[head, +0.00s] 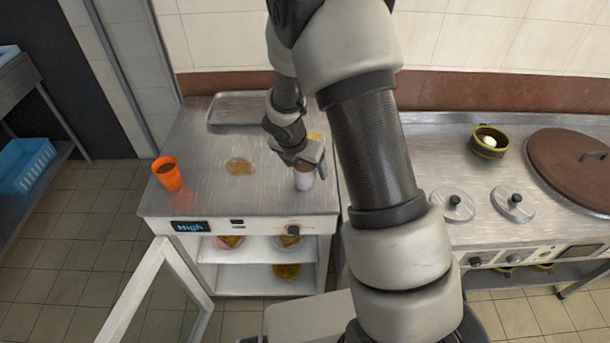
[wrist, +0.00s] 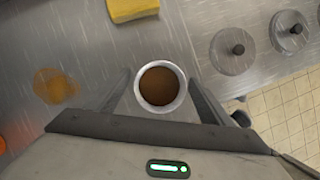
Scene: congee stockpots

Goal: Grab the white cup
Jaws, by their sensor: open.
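The white cup (head: 304,180) stands upright near the front right of the steel counter on the left. In the wrist view the cup (wrist: 137,101) shows from above, full of brown liquid. My gripper (head: 308,165) is over the cup, pointing down. In the wrist view my gripper (wrist: 160,88) is open, with one finger on each side of the cup. I cannot tell whether either finger touches it. My gripper hides part of the cup in the head view.
An orange cup (head: 167,174) with brown content stands at the counter's left. A brown spill (head: 239,167) lies mid-counter, and a metal tray (head: 238,108) at the back. A yellow sponge (wrist: 132,8) lies behind the cup. A cabinet door (head: 150,290) hangs open below.

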